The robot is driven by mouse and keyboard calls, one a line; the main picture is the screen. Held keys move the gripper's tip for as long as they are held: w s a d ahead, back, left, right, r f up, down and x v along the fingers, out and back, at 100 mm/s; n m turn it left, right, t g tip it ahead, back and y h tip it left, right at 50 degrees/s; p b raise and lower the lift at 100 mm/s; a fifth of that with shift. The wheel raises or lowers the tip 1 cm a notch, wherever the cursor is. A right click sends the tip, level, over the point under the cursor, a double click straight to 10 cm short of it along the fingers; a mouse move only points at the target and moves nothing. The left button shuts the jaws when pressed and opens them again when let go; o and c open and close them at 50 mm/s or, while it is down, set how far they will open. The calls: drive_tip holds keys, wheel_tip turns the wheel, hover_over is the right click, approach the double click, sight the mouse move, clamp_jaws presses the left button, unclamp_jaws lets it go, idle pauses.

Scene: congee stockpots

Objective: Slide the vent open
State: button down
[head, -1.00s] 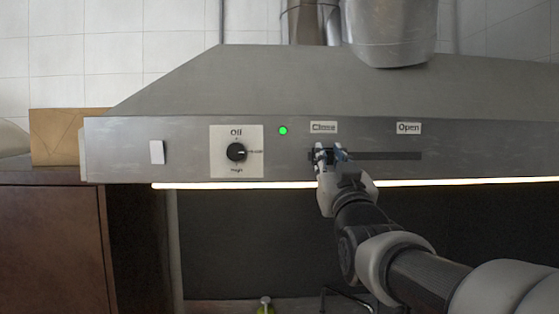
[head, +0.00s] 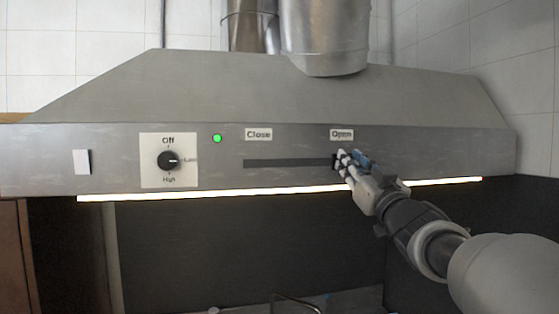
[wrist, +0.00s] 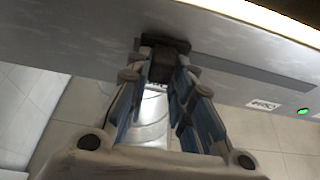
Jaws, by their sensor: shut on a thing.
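The range hood's front panel (head: 300,178) has a dark horizontal slot (head: 285,163) with a "Close" label (head: 258,134) above its left end and an "Open" label (head: 342,134) above its right end. The black vent slider (wrist: 163,62) is at the slot's right end, under "Open". My gripper (head: 347,160) is shut on the slider; the wrist view shows the blue-padded fingers (wrist: 158,82) on either side of it. In the head view the fingers mostly hide the slider.
A black knob (head: 169,161) and a lit green light (head: 217,139) are on the panel to the left. A bright light strip (head: 215,194) runs along the hood's lower edge. Metal ducts (head: 322,35) rise above. The space under the hood is dark.

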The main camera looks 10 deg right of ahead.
drive_tip(key=shift+r, duration=0.1)
drive_tip(key=c, duration=1.8)
unclamp_jaws()
drive_tip(key=shift+d, duration=0.1)
drive_tip(key=shift+c, duration=0.2)
drive_tip(key=o, duration=0.4)
drive_tip(key=shift+d, duration=0.2)
drive_tip(key=shift+o, duration=0.2)
drive_tip(key=shift+a, duration=0.1)
drive_tip(key=v, duration=0.7)
drive_tip(key=shift+s+f, duration=0.25)
drive_tip(key=shift+a, duration=0.1)
